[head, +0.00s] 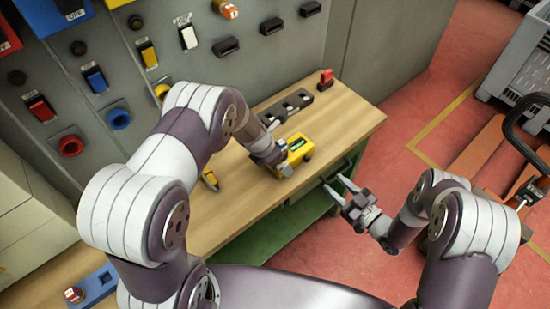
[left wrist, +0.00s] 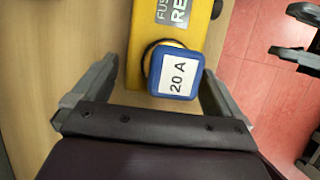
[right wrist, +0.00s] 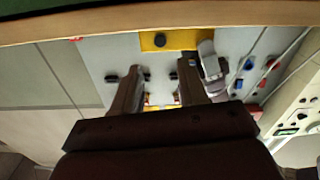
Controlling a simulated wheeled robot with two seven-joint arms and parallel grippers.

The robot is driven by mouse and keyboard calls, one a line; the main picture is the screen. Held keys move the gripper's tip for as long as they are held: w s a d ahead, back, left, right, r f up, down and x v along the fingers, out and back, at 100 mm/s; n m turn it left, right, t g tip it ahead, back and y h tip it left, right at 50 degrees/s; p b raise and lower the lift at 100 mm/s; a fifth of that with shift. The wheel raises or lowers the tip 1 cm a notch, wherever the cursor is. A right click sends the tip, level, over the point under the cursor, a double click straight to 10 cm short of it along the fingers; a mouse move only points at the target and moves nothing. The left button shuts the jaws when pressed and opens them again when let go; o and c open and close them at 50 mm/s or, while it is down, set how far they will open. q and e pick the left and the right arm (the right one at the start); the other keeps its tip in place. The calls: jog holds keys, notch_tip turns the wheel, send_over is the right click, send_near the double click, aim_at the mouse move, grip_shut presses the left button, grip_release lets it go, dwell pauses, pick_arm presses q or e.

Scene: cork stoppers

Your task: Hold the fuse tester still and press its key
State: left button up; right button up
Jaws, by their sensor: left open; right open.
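The yellow fuse tester (head: 306,150) lies on the wooden bench near its front edge, with a small greenish window on top. In the left wrist view the tester (left wrist: 180,28) shows part of its printed label and a blue "20 A" fuse (left wrist: 176,72) at its near end. My left gripper (left wrist: 158,68) is open, its fingers on either side of this end; I cannot tell whether they touch it. My right gripper (head: 336,188) is open and empty, in the air off the bench's front edge, apart from the tester. I cannot make out the tester's key.
A dark slotted holder (head: 286,107) and a red piece (head: 326,79) lie behind the tester. A wall panel (head: 190,75) with switches stands behind the bench (head: 240,205). An orange pallet truck (head: 490,160) stands at right.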

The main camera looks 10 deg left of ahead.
pick_arm(q)
jog(key=shift+c, duration=0.3)
jog(key=c, duration=1)
jog(key=shift+c, duration=0.8)
pick_arm(e)
jog(key=c, duration=0.3)
grip_shut()
